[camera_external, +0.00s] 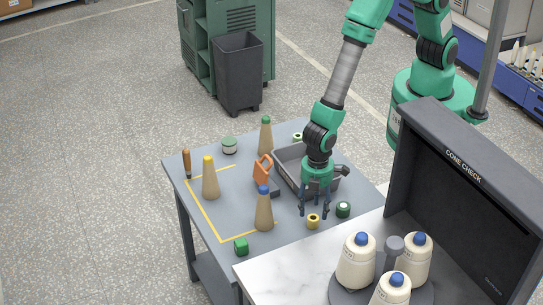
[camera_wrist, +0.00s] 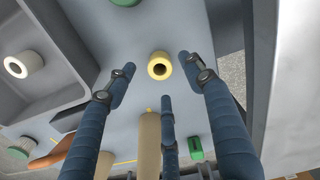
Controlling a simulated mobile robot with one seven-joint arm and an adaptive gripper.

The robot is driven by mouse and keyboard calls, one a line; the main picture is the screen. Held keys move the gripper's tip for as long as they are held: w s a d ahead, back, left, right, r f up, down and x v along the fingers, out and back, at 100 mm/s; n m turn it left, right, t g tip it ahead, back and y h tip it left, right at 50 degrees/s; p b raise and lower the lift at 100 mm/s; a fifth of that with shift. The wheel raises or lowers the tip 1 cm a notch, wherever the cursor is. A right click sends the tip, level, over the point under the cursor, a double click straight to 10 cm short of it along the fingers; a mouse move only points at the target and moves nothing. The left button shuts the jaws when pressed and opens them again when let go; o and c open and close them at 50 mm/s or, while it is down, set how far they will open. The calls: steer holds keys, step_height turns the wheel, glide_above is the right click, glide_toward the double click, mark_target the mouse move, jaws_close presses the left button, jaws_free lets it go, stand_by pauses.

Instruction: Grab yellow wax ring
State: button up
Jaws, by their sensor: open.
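The yellow wax ring (camera_external: 313,221) is a small, short cylinder with a dark hole, sitting on the grey table near its front right edge. In the wrist view the ring (camera_wrist: 161,66) lies between and beyond the spread fingers, apart from them. My gripper (camera_external: 315,209) is open and empty, pointing down just above the ring. In the wrist view its blue fingers (camera_wrist: 157,85) reach up from the bottom, two at the sides and one in the middle. Nothing hides the ring in the wrist view.
A green ring (camera_external: 343,209) stands close right of the yellow one. A cone with a blue tip (camera_external: 264,210) stands to the left. A grey tray (camera_external: 291,172) lies behind. A marble counter (camera_external: 300,262) with white cones (camera_external: 357,262) borders the front right.

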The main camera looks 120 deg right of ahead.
mark_target(313, 218)
steer(key=shift+f, duration=0.1)
steer(key=shift+w+f+b, duration=0.1)
steer(key=shift+f+b, duration=0.25)
steer(key=shift+f, duration=2.15)
steer(key=c, duration=1.1)
